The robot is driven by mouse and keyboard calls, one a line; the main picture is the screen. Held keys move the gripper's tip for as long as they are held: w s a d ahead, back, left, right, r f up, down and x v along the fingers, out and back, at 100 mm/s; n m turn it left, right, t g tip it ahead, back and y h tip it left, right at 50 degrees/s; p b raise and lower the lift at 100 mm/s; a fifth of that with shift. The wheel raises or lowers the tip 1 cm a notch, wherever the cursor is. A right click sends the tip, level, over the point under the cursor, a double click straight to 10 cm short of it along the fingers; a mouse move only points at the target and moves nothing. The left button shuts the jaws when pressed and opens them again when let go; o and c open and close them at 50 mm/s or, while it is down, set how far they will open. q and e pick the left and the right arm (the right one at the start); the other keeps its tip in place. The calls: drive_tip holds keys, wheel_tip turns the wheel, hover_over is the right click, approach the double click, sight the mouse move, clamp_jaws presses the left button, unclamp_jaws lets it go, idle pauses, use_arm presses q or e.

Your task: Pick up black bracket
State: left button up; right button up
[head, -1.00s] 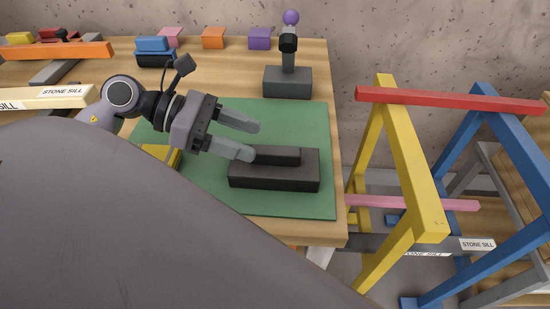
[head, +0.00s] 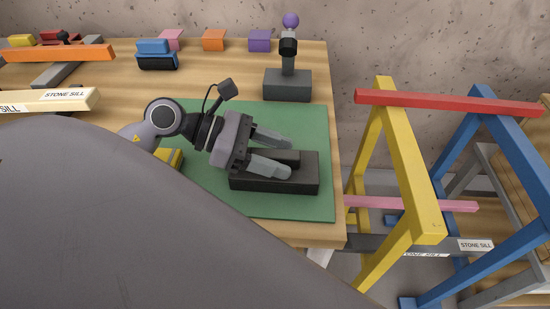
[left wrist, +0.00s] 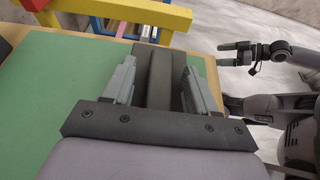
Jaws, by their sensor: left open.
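The black bracket (head: 306,175) lies on the green mat (head: 300,208), a flat dark block with a raised bar along its far side. My left gripper (head: 290,157) is open above the bracket, one finger beyond the raised bar and one on its near side. In the left wrist view the bracket (left wrist: 162,75) lies between the two fingers of the left gripper (left wrist: 158,68), with gaps on both sides. My right gripper (left wrist: 236,54) shows at the upper right there, fingers apart and empty, away from the bracket.
A dark stand with a purple ball (head: 290,70) stands behind the mat. A yellow block (head: 170,158) is beside my left wrist. Colored blocks line the back. Yellow (head: 410,160) and blue trestles stand right of the table edge.

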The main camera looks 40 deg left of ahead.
use_arm(q)
drive_tip(key=c, duration=1.1)
drive_tip(key=shift+o, duration=0.2)
